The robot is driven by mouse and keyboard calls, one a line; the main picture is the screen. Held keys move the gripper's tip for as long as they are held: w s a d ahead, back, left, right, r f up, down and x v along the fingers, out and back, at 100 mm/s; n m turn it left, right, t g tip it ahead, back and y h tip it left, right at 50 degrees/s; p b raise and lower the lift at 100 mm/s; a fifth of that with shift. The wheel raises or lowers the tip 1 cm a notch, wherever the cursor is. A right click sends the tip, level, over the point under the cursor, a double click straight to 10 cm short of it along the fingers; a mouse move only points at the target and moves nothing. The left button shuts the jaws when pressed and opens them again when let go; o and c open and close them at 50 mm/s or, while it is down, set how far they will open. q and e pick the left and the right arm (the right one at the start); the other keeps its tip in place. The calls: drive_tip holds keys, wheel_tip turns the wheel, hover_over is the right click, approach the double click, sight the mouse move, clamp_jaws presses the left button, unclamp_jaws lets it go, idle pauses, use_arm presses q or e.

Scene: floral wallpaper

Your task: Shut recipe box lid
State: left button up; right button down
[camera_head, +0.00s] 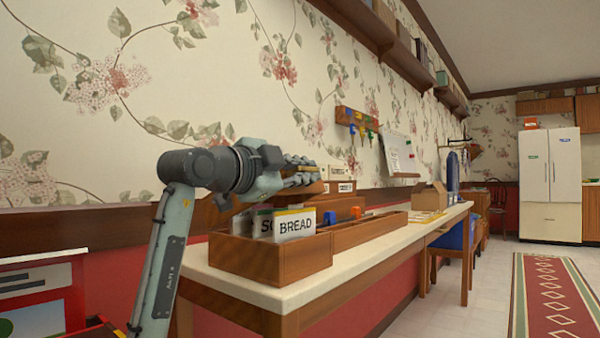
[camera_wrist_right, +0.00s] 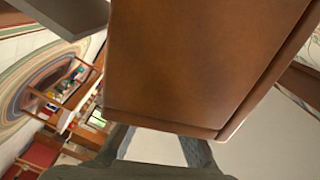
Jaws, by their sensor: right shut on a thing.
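The recipe box (camera_head: 270,258) is a long, low wooden box at the near end of the counter, with upright cards in its front compartment. The front card reads "BREAD" (camera_head: 295,225). My right gripper (camera_head: 312,178) is above and behind the cards in the head view, near the wall. In the right wrist view a brown wooden panel, which looks like the lid (camera_wrist_right: 200,65), fills the middle. The fingers of my right gripper (camera_wrist_right: 160,133) are at its edge and shut on it. The lid is raised off the box. My arm hides part of it in the head view.
The recipe box stands on a pale counter (camera_head: 290,295) along the wall. A blue chair (camera_head: 455,240) is tucked in at the counter's right side. A wooden rack with coloured items (camera_head: 358,122) hangs above. Floor with a red rug (camera_head: 550,300) is clear at right.

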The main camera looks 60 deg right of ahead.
drive_tip(key=shift+s+f, duration=0.35)
drive_tip(key=shift+f, duration=0.25)
drive_tip(key=c, duration=1.6)
unclamp_jaws()
drive_tip(key=w+a, duration=0.1)
drive_tip(key=a, duration=1.1)
drive_tip(key=shift+w, duration=0.2)
